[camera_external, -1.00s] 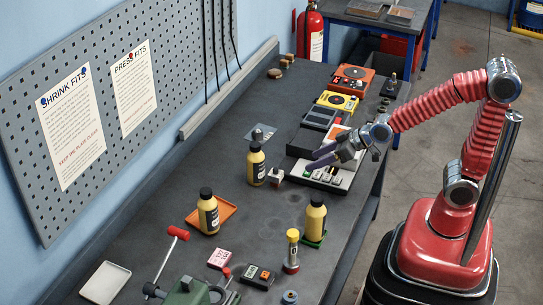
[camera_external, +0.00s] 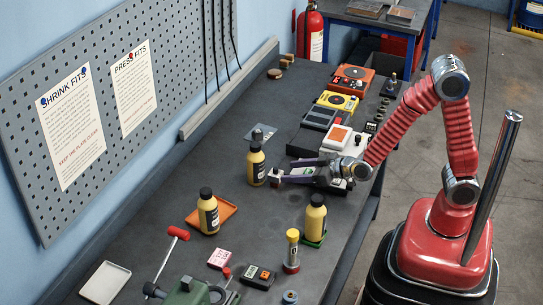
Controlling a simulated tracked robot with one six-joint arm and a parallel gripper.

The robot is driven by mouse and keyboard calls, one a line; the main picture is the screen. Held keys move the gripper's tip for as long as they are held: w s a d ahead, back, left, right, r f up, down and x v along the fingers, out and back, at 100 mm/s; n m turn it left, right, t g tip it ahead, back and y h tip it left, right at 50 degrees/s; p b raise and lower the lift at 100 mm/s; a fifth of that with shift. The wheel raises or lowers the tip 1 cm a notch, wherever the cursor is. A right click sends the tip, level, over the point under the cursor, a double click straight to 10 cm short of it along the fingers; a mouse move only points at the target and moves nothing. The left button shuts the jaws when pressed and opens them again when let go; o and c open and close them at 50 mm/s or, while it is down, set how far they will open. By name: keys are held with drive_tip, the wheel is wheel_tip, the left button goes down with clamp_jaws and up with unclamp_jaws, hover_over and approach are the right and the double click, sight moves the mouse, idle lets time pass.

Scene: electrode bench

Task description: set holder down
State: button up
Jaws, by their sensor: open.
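A small pale block with a dark top (camera_external: 275,176), which may be the holder, stands on the dark bench beside a yellow bottle (camera_external: 256,167). My gripper (camera_external: 289,171) is low over the bench, reaching left, with its purple fingers apart. The fingertips are right at the block's right side. I cannot tell whether they touch it or reach around it. No object shows clearly between the fingers.
A pale instrument with an orange-and-white top (camera_external: 340,137) lies behind my gripper, with yellow (camera_external: 338,101) and red (camera_external: 352,78) units beyond.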

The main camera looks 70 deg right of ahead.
sight(278, 172)
drive_tip(key=shift+x, duration=1.25)
drive_tip(key=shift+x, duration=2.5)
drive_tip(key=shift+c, duration=0.2)
clamp_jaws()
